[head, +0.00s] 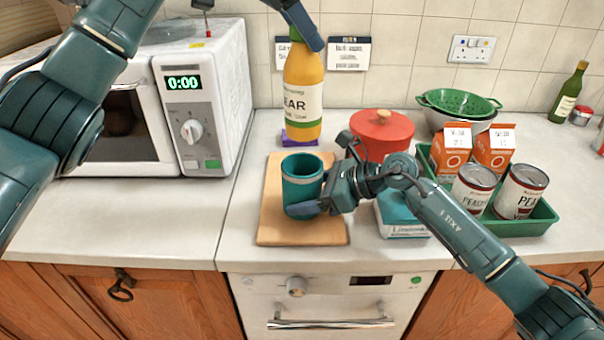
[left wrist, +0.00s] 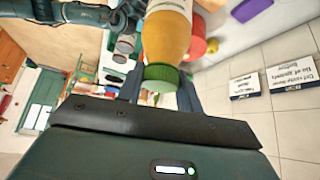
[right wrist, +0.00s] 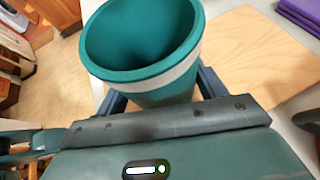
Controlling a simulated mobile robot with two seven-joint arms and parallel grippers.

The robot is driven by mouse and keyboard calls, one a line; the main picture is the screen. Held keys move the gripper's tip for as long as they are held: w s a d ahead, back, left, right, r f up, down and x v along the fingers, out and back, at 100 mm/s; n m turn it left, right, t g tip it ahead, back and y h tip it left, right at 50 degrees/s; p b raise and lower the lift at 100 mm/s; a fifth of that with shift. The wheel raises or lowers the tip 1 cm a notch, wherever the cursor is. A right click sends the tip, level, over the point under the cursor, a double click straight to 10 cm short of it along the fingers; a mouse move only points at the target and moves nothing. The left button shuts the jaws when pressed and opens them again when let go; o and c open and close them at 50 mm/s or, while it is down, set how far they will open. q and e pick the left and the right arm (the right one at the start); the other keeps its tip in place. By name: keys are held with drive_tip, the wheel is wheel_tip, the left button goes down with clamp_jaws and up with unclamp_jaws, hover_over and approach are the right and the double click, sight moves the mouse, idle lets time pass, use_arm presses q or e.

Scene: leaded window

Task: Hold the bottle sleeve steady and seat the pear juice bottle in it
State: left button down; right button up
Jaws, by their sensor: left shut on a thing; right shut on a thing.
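The pear juice bottle (head: 303,95) is orange-yellow with a cream label and a green cap. My left gripper (head: 297,22) is shut on its neck and holds it upright behind the sleeve; the cap (left wrist: 161,76) shows between the fingers in the left wrist view. The bottle sleeve (head: 301,185) is a teal cup with a pale band, upright on the wooden board (head: 272,228). My right gripper (head: 318,203) is shut on the sleeve from the right. The sleeve's open mouth (right wrist: 140,38) looks empty in the right wrist view.
A purple cloth or mat (head: 302,137) lies below the bottle. A microwave (head: 203,98) stands left. Right are a red pot (head: 384,130), a teal box (head: 400,216), a green tray (head: 540,222) with cans and cartons, and a colander (head: 460,102). The board's front is clear.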

sight(301, 130)
use_arm(q)
wheel_tip(301, 130, down, 17)
drive_tip(key=shift+r, duration=0.2)
idle(0.3)
drive_tip(key=c, duration=0.9)
unclamp_jaws()
drive_tip(key=shift+f, duration=0.2)
drive_tip(key=shift+c, duration=0.2)
drive_tip(key=shift+r, duration=0.1)
drive_tip(key=shift+a+r, duration=0.15)
drive_tip(key=shift+r, duration=0.05)
drive_tip(key=v, duration=1.1)
drive_tip(key=shift+a+r, duration=0.2)
drive_tip(key=shift+r, duration=0.1)
